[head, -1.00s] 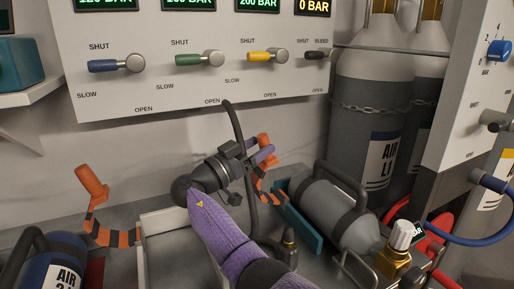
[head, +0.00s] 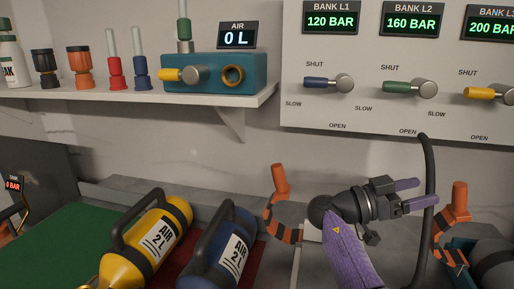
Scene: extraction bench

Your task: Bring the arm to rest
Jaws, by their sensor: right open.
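My right gripper (head: 414,194) is at the right in the head view, at the end of my purple-sleeved arm (head: 350,250). Its two purple fingers point right and stand apart, with nothing between them. It is in front of the wall, beside the black hose (head: 426,200), with an orange-and-black clamp arm (head: 282,205) to its left and another (head: 456,215) to its right. I cannot tell whether the fingers touch the hose. My left gripper is not in view.
A yellow AIR cylinder (head: 178,215) and a blue one (head: 240,240) lie at lower centre-left. Above, a shelf (head: 150,98) holds a teal flow block (head: 215,85) and several small fittings. The valve panel (head: 345,110) hangs upper right, with blue, green and yellow levers by their SHUT marks.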

